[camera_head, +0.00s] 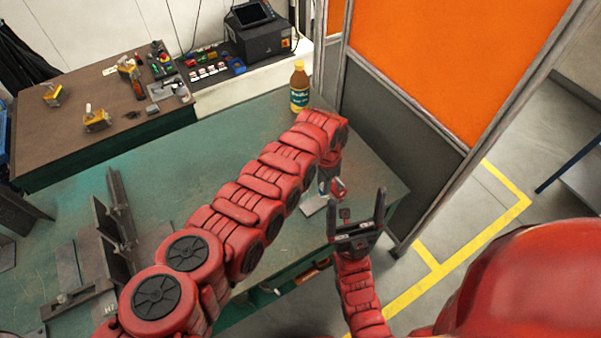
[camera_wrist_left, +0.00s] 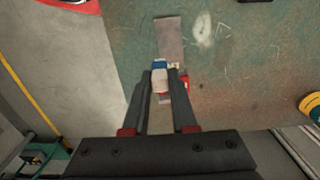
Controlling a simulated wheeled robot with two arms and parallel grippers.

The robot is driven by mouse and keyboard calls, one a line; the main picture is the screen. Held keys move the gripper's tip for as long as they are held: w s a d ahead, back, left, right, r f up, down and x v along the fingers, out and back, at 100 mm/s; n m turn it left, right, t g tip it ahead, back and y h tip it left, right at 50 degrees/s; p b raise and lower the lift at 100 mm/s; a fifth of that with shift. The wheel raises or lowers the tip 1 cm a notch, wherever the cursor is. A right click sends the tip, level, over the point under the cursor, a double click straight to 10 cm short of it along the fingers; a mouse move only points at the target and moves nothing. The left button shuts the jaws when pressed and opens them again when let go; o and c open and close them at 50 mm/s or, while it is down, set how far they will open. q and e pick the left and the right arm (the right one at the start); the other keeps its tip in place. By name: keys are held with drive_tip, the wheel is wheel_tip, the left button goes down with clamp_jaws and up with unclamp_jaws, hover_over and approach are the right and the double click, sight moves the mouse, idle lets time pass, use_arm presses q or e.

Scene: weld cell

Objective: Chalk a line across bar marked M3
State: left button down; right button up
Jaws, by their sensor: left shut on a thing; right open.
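My left arm reaches across the green table, and its gripper (camera_wrist_left: 160,88) is shut on a small white piece (camera_wrist_left: 158,80) with blue and red parts around it, perhaps chalk. In the head view the arm mostly hides this gripper. A flat grey bar (camera_wrist_left: 170,40) lies on the table just beyond the fingertips; part of it shows in the head view (camera_head: 313,206). I cannot tell whether the white piece touches it. No M3 marking is readable. My right gripper (camera_head: 358,212) is open and empty near the table's front right edge.
Steel angle pieces and flat bars (camera_head: 68,268) sit on the table's left side, partly behind my arm. A yellow bottle (camera_head: 299,87) stands at the back edge. An orange screen (camera_head: 450,50) stands right of the table. A brown bench (camera_head: 60,130) holds small tools.

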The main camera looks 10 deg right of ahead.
sight(322, 197)
use_arm(q)
drive_tip(key=shift+s+f+b, duration=0.2)
drive_tip(key=shift+f+b, duration=0.4)
drive_tip(key=shift+f, duration=0.15)
wheel_tip(322, 197, down, 6)
drive_tip(key=b, duration=0.5)
drive_tip(key=shift+w+r, duration=0.1)
drive_tip(key=shift+r, duration=0.05)
drive_tip(key=shift+f+b, duration=0.35)
drive_tip(key=shift+f, duration=0.05)
drive_tip(key=shift+a, duration=0.1)
drive_tip(key=shift+w+a+b, duration=0.15)
drive_tip(key=shift+w+b, duration=0.2)
drive_tip(key=shift+b, duration=0.3)
drive_tip(key=shift+w+b, duration=0.3)
drive_tip(key=shift+b, duration=0.4)
drive_tip(key=shift+a, duration=0.1)
